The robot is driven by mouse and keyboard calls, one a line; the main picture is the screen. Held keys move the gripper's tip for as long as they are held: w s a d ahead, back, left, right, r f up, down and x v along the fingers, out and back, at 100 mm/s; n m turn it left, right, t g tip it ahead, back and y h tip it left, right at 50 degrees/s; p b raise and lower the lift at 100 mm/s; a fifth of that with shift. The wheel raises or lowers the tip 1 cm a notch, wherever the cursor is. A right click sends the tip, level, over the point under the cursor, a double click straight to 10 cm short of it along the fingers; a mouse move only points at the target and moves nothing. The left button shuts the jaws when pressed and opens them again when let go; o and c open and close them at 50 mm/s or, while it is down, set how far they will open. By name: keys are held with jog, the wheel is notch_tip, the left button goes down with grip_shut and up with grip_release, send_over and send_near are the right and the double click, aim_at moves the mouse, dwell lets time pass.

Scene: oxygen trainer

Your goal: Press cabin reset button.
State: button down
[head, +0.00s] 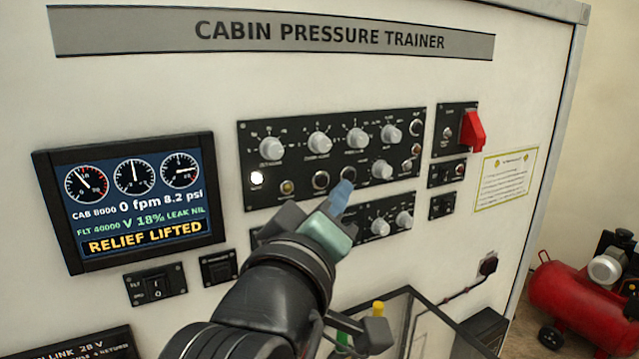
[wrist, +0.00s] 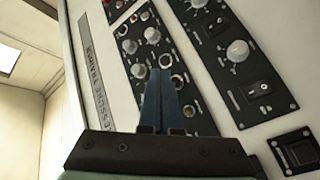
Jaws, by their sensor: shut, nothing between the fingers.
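The black upper control panel (head: 300,165) carries a lower row of round buttons and lamps. One lamp (head: 257,178) at the left is lit white, and an amber one (head: 287,187) is beside it. Two dark ringed buttons follow, one (head: 321,180) left of my fingertips and one (head: 348,173) just above them. The labels are too small to read, so I cannot tell which is the cabin reset button. My gripper (head: 344,186) is shut and empty, its blue fingertips close to the panel. In the wrist view the shut fingers (wrist: 160,78) overlap the button row; contact cannot be told.
A display (head: 135,200) at the left reads RELIEF LIFTED. Several grey knobs (head: 319,142) stick out above the buttons. A red guard cover (head: 473,130) projects at the right. A lower knob panel (head: 370,225) sits below. A red compressor (head: 580,300) stands at the far right.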

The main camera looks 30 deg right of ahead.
jog(key=shift+w, duration=0.75)
jog(key=shift+w, duration=0.1)
dwell(1.5)
jog(key=shift+w, duration=0.3)
jog(key=shift+w+r, duration=0.1)
jog(key=shift+w, duration=0.35)
dwell(0.9)
jog(key=shift+s, duration=0.1)
jog(key=shift+s+p, duration=0.3)
jog(key=shift+s, duration=0.35)
jog(key=shift+s+a+p, duration=0.15)
jog(key=shift+s+p, duration=0.15)
jog(key=shift+s, duration=2.2)
